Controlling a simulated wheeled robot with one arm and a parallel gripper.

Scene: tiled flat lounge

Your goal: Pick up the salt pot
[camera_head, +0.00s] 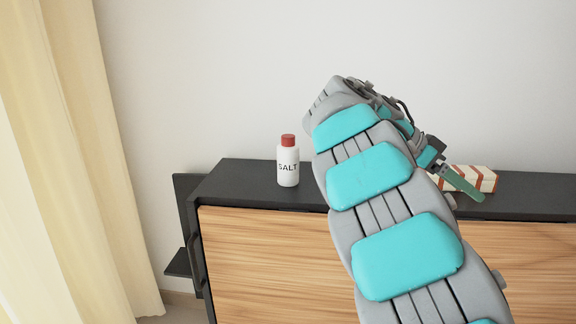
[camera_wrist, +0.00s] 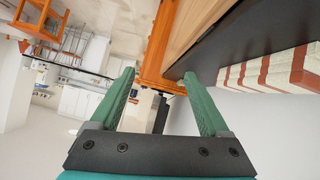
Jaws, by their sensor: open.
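The salt pot (camera_head: 288,161) is a white bottle with a red cap and the word SALT on it. It stands upright on the black top of the wooden cabinet (camera_head: 240,183) in the head view, left of my arm. My gripper (camera_head: 466,186) is to the right of the pot, near the striped box, with my arm between it and the pot. In the wrist view my gripper (camera_wrist: 162,88) shows two green fingers set wide apart with nothing held between them. The salt pot does not show in the wrist view.
A cream and red-brown striped box (camera_head: 478,178) lies on the cabinet top behind my gripper; it also shows in the wrist view (camera_wrist: 275,72). A white wall rises behind the cabinet. A cream curtain (camera_head: 75,160) hangs at the left. The cabinet top around the pot is clear.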

